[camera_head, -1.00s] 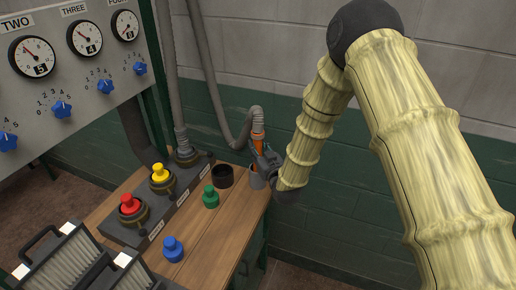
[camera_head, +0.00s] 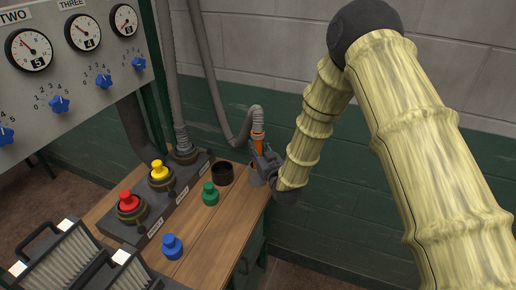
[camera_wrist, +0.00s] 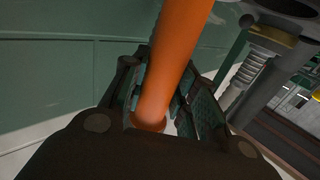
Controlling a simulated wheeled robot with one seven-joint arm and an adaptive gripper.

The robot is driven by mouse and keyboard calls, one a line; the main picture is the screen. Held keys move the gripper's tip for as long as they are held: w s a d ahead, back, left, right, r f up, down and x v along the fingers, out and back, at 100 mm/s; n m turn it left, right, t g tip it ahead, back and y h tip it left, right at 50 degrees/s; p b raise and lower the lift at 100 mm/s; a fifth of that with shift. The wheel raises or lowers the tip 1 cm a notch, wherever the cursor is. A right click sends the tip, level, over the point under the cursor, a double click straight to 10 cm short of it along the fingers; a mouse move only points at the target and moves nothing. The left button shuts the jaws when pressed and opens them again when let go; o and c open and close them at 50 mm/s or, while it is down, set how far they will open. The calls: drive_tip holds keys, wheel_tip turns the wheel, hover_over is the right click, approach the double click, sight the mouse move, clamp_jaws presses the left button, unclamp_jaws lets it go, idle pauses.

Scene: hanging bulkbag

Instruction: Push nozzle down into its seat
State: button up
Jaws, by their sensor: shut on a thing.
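The orange nozzle (camera_head: 258,144) hangs on the end of a grey ribbed hose (camera_head: 255,116) at the table's far right corner. My gripper (camera_head: 263,163) is shut around it; in the wrist view the orange tube (camera_wrist: 170,65) runs between the fingers (camera_wrist: 155,112). A grey cup-like holder (camera_head: 256,180), likely the seat, stands on the table directly under the gripper. The gripper partly covers the holder, and the nozzle's lower end is hidden, so I cannot tell how deep it sits.
A black open cup (camera_head: 223,173) stands just left of the gripper. Green (camera_head: 210,195) and blue (camera_head: 172,247) plugs stand on the wooden table (camera_head: 205,235). Red (camera_head: 130,200) and yellow (camera_head: 159,170) plugs sit in a grey block. The green wall is close behind.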

drive_tip(key=shift+f, duration=0.3)
drive_tip(key=o, duration=1.2)
drive_tip(key=shift+c, duration=0.2)
drive_tip(key=v, duration=1.2)
